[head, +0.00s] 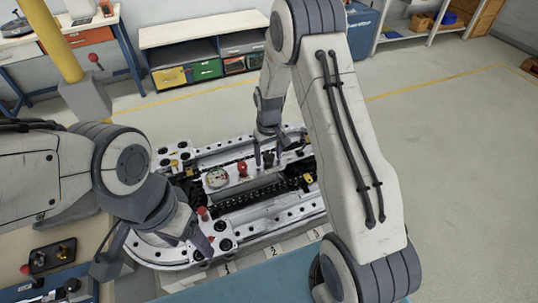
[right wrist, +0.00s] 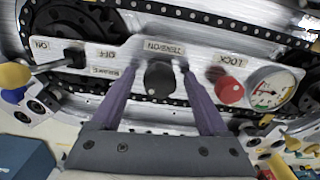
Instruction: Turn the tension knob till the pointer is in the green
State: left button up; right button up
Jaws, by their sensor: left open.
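The black tension knob (right wrist: 159,79) sits under the TENSION label on the metal panel in the right wrist view. My right gripper (right wrist: 158,68) is open, one purple finger on each side of the knob, with gaps visible between. In the head view my right gripper (head: 268,158) reaches down to the panel, and the knob is hard to make out there. The round gauge (right wrist: 269,90) has coloured marks; its pointer is too small to read surely. It also shows in the head view (head: 217,178). My left gripper (head: 155,260) is open over the track's near left end.
A red lock knob (right wrist: 229,91) sits between the tension knob and the gauge. An ON/OFF lever (right wrist: 62,64) is at the panel's left. A chain loop (head: 250,195) runs around the panel. A shelf with bins (head: 203,68) stands behind, with clear floor between.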

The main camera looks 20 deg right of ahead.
grip_shut()
jog(key=shift+n, duration=0.4)
jog(key=n+b, duration=0.1)
jog(key=n, duration=0.5)
jog(key=shift+n+b, duration=0.3)
jog(key=n, duration=0.3)
jog(key=shift+n+b, duration=0.45)
jog(key=shift+n, duration=1.45)
